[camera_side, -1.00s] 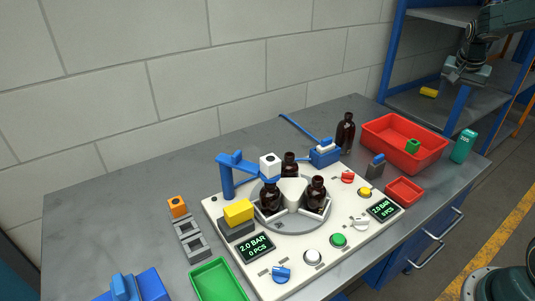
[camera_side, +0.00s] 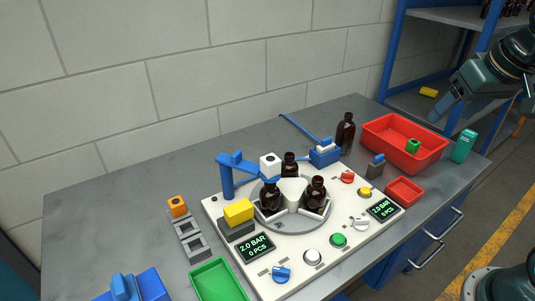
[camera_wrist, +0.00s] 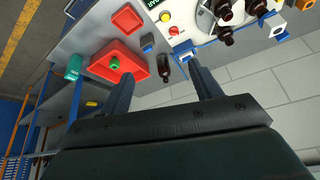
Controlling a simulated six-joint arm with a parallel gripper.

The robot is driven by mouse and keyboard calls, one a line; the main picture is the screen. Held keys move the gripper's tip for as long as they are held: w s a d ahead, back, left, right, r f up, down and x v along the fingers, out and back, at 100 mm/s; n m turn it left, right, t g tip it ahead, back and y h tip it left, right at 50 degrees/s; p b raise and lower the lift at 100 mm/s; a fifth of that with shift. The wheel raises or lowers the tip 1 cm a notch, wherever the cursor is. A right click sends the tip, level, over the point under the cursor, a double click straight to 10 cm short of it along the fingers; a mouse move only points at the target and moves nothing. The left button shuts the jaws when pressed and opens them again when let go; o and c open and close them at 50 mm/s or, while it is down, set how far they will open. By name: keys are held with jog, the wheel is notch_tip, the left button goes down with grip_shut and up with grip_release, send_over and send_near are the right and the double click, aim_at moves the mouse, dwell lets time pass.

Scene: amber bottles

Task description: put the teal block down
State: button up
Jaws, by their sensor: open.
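The only teal thing I can make out is an upright teal piece with white markings (camera_side: 463,146), which looks rounded rather than square. It stands on the bench at the right, beside the large red tray (camera_side: 371,144). It also shows in the wrist view (camera_wrist: 73,68), at the left and outside my jaws. My gripper (camera_side: 447,106) is in the air at the upper right, in front of the shelf. In the wrist view its two fingers (camera_wrist: 162,72) are spread wide, with nothing held between them.
A green piece (camera_side: 413,146) lies in the large red tray. A small red tray (camera_side: 405,191) and an amber bottle (camera_side: 345,133) stand nearby. The white panel (camera_side: 300,270) carries a turntable with several amber bottles. A blue-framed shelf (camera_side: 400,50) rises behind.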

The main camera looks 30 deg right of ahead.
jog(key=s+a+f+n+y, duration=0.1)
jog(key=s+a+f+n, duration=0.1)
jog(key=s+a+n, duration=0.2)
jog(key=s+a, duration=0.2)
jog(key=s, duration=0.2)
jog(key=shift+f+t, duration=0.3)
jog(key=shift+f, duration=0.05)
dwell(0.8)
